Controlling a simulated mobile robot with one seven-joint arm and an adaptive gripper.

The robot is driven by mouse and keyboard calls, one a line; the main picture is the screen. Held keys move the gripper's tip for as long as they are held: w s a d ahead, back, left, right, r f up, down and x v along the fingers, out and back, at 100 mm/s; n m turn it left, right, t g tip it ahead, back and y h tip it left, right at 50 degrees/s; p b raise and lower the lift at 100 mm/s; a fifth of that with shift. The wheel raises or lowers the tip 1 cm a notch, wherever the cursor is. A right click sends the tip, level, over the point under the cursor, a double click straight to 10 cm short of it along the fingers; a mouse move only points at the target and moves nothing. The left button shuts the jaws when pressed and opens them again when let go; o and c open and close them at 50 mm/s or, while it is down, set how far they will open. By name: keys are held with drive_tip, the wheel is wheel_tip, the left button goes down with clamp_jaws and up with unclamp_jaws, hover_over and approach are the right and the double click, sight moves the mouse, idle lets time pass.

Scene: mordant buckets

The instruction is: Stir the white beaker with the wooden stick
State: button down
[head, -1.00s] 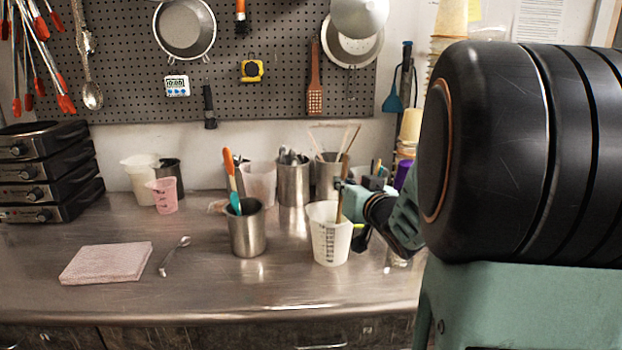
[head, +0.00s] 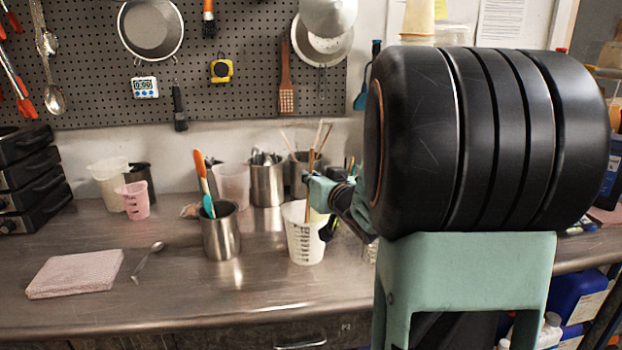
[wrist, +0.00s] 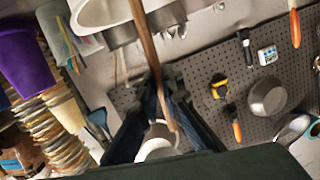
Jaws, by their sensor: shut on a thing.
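The white beaker (head: 303,246), with dark markings, stands upright on the steel counter. The wooden stick (head: 308,207) stands steeply with its lower end inside the beaker's mouth; its tip is hidden by the wall. My gripper (head: 316,188) is shut on the stick just above the rim, at the beaker's right side. In the wrist view, which is upside down, my fingers (wrist: 164,98) close around the stick (wrist: 146,38). It runs toward a white rim at the top, probably the beaker's (wrist: 100,12). What the beaker holds is not visible.
A steel cup (head: 221,236) with coloured-handled tools stands just left of the beaker. Steel canisters (head: 266,184) and a translucent beaker (head: 232,186) stand behind. A spoon (head: 149,260) and folded pink cloth (head: 75,274) lie left. The front counter is clear.

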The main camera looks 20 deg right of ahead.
drive_tip(key=shift+w+d+r+p, duration=0.25)
drive_tip(key=shift+r+p, duration=1.3)
drive_tip(key=shift+r, duration=0.2)
drive_tip(key=shift+w+d+r+p, duration=0.2)
drive_tip(key=shift+d+r+p, duration=0.05)
drive_tip(key=shift+r+p, duration=1.45)
drive_tip(key=shift+w+d+r+p, duration=0.25)
drive_tip(key=shift+r+p, duration=1.15)
drive_tip(key=shift+r, duration=0.55)
wheel_tip(320, 180, up, 11)
drive_tip(key=p, duration=0.9)
drive_tip(key=shift+p, duration=0.4)
